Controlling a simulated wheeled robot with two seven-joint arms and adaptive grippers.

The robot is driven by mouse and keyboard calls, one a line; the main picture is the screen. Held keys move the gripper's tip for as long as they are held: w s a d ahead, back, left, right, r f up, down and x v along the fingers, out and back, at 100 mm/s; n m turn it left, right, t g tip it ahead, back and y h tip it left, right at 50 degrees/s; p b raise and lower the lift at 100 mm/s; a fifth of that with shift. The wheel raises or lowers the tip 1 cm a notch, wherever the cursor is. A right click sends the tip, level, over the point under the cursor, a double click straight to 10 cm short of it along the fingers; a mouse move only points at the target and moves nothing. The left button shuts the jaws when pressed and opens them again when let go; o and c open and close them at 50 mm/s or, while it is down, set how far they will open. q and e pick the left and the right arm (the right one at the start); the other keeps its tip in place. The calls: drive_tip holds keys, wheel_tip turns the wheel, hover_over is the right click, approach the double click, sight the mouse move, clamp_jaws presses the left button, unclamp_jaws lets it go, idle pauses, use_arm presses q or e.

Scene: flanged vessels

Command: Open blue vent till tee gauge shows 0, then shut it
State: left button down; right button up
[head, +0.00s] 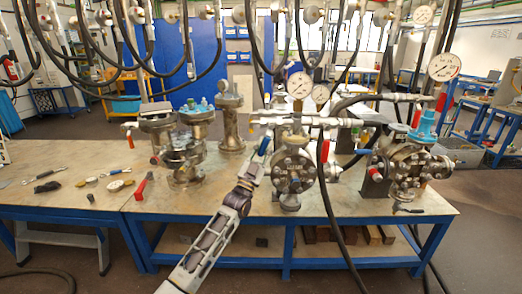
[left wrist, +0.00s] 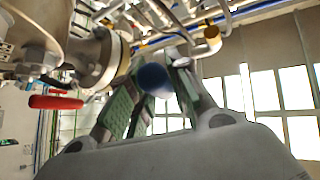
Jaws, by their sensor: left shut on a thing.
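The blue vent handle (head: 264,146) is at the left side of the middle flanged vessel (head: 293,172). My left gripper (head: 259,158) reaches up to it from the front. In the left wrist view the blue handle (left wrist: 154,80) points end-on at the camera, between the green-padded fingers of my left gripper (left wrist: 155,85), which are shut on it. Two gauges, one larger (head: 300,84) and one smaller (head: 320,94), stand above the middle vessel. Their needles are too small to read, and I cannot tell which is the tee gauge. My right gripper is not in view.
A red handle (left wrist: 55,102) sits left of the fingers; a red handle (head: 325,151) also shows on the middle vessel. Other vessels stand left (head: 185,160) and right (head: 405,165). Hoses hang overhead, and one black hose drops before the bench.

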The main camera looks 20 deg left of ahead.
use_arm(q)
drive_tip(key=n+y, duration=0.1)
drive_tip(key=d+n+t+y+b, duration=0.1)
drive_tip(key=n+y, duration=0.1)
drive_tip(key=shift+w+d+f+n, duration=0.1)
drive_tip(key=shift+w+f+n, duration=0.05)
drive_tip(key=shift+n, duration=0.15)
drive_tip(key=shift+w+d+n+t+y+b, duration=0.15)
drive_tip(key=shift+d+n+y+b, duration=0.1)
drive_tip(key=shift+n+y, duration=0.7)
drive_tip(key=shift+d+n+t+y+b, duration=0.1)
drive_tip(key=shift+d+n+y+b, duration=0.15)
drive_tip(key=shift+n+y, duration=0.65)
drive_tip(key=shift+w+d+n+t+y+b, duration=0.15)
drive_tip(key=shift+d+n+y+b, duration=0.1)
drive_tip(key=shift+n+y, duration=0.7)
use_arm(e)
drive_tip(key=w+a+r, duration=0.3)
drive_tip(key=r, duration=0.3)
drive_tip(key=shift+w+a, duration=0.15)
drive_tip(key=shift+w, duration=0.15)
use_arm(q)
drive_tip(key=shift+s, duration=0.1)
drive_tip(key=c, duration=1.3)
unclamp_jaws()
drive_tip(key=shift+f, duration=0.1)
drive_tip(key=shift+f, duration=0.1)
